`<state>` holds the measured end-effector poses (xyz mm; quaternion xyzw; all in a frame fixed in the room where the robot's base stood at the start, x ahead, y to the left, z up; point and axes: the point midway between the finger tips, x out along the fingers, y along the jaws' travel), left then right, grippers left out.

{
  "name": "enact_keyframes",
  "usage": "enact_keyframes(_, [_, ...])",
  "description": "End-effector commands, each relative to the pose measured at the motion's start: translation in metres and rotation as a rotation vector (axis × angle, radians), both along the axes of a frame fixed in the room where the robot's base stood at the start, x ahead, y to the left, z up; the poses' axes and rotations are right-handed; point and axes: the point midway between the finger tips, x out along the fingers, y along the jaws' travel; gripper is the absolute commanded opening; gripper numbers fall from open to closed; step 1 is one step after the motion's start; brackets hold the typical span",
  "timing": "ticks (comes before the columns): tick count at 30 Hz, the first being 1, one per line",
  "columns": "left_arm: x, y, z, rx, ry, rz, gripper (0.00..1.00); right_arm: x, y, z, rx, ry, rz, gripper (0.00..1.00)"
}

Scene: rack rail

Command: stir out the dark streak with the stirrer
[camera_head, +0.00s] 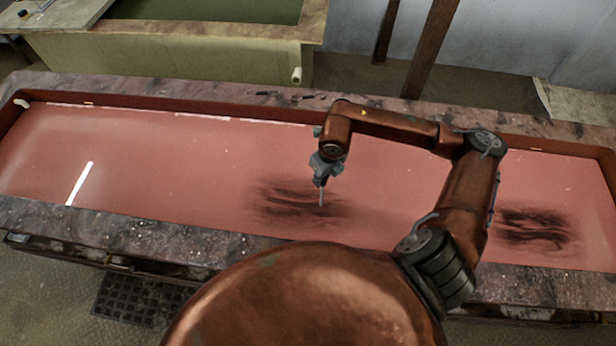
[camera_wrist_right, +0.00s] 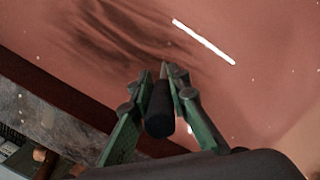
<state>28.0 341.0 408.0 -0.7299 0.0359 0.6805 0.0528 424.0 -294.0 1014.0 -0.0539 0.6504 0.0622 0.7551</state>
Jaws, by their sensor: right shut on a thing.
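My right gripper (camera_head: 322,170) is shut on the stirrer, whose thin light rod (camera_head: 322,196) points down at a dark streak (camera_head: 290,203) in the middle of the pink bath. In the right wrist view the gripper (camera_wrist_right: 162,80) holds the stirrer's dark round handle (camera_wrist_right: 159,112), and dark streak marks (camera_wrist_right: 110,35) lie beyond it. A second dark streak (camera_head: 533,228) lies at the right of the bath. I cannot tell how deep the rod's tip goes. My left gripper is not in view.
The long pink bath (camera_head: 130,150) has a stone rim (camera_head: 150,238) all round. Small dark things (camera_head: 290,96) lie on the far rim. A second tank (camera_head: 200,55) with green liquid stands behind at the left. The left part of the bath is clear of streaks.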

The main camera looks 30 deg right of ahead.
Motion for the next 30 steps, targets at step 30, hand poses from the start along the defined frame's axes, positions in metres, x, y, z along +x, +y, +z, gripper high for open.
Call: enact_keyframes(30, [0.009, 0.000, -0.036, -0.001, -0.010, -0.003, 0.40, 0.060, 0.082, 0.000, 0.002, -0.001, 0.003, 0.00])
